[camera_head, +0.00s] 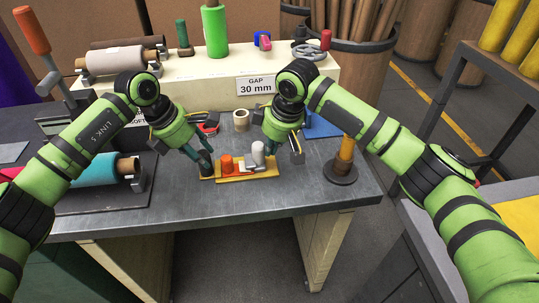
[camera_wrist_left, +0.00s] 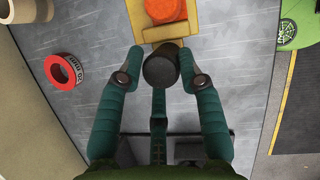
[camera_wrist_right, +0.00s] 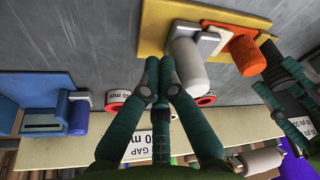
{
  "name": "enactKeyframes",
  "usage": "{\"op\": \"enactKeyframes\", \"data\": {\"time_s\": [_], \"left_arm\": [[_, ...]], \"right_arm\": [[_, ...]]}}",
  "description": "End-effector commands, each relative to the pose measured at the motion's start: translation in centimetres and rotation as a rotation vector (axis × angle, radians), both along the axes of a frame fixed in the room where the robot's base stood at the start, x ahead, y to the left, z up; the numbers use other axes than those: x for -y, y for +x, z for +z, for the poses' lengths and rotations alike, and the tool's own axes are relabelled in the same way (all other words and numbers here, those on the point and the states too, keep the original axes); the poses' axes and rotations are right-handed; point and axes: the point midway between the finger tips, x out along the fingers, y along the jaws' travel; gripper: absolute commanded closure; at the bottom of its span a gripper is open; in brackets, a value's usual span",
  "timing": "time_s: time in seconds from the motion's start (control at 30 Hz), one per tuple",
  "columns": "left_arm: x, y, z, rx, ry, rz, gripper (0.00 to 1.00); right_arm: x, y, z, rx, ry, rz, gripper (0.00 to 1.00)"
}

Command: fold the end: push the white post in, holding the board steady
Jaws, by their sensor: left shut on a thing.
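The yellow board (camera_head: 236,177) lies on the grey bench and carries an orange post (camera_head: 227,163) and a white post (camera_head: 258,153) on a pale bracket. A dark knob (camera_wrist_left: 160,71) is at the board's left end. My left gripper (camera_head: 205,162) is shut on the knob, its fingers on either side. My right gripper (camera_wrist_right: 160,66) has its fingertips close together and empty, right beside the white post, which also shows in the right wrist view (camera_wrist_right: 187,66). I cannot tell whether the fingertips touch it.
A red tape ring (camera_wrist_left: 63,72) and a cream roll (camera_head: 241,120) lie behind the board. A blue block (camera_head: 320,126) and an amber post on a dark base (camera_head: 342,172) stand to the right. The shelf labelled GAP 30 mm (camera_head: 256,86) closes the back.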

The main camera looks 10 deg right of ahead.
Motion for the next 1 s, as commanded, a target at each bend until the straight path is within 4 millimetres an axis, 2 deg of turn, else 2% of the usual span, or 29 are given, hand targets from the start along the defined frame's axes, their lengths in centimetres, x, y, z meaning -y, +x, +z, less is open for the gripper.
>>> {"op": "enactKeyframes", "data": {"time_s": [0.03, 0.27, 0.8, 1.0], "left_arm": [[0.4, -0.3, -0.3, -0.005, -0.002, -0.010, 1.00], [0.5, -0.3, -0.3, -0.005, -0.004, -0.010, 1.00], [0.7, -0.3, -0.3, -0.006, -0.008, -0.013, 1.00], [0.7, -0.3, -0.3, -0.007, -0.008, -0.013, 1.00]], "right_arm": [[-0.6, -0.2, 0.0, 0.000, 0.012, 0.012, 1.00], [-0.7, -0.2, 0.5, 0.002, 0.016, 0.015, 1.00], [-0.7, -0.1, 3.5, 0.007, 0.019, 0.015, 1.00], [-0.7, -0.1, 3.9, 0.006, 0.017, 0.015, 1.00]]}}
